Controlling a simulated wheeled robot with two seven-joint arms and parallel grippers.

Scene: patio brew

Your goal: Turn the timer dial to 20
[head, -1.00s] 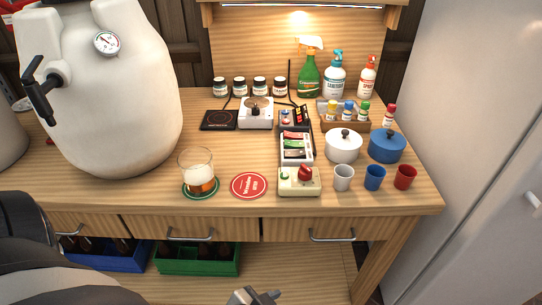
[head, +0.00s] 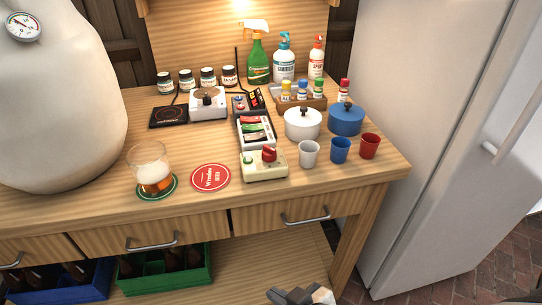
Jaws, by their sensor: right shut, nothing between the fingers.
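The timer (head: 262,171) is a small cream box near the front edge of the wooden table. It has a red dial (head: 269,154) on its right side and a small green part on its left. The dial's numbers and setting are too small to read. My right gripper (head: 293,294) is at the bottom edge of the head view, low in front of the table and well apart from the timer. It is shut and empty, and partly cut off by the frame. My left gripper is not in view.
Grey (head: 308,153), blue (head: 340,150) and red (head: 369,146) cups stand right of the timer. White (head: 303,125) and blue (head: 346,121) pots stand behind them. A red coaster (head: 210,178) and a beer glass (head: 150,168) are left. A fridge (head: 425,120) stands right.

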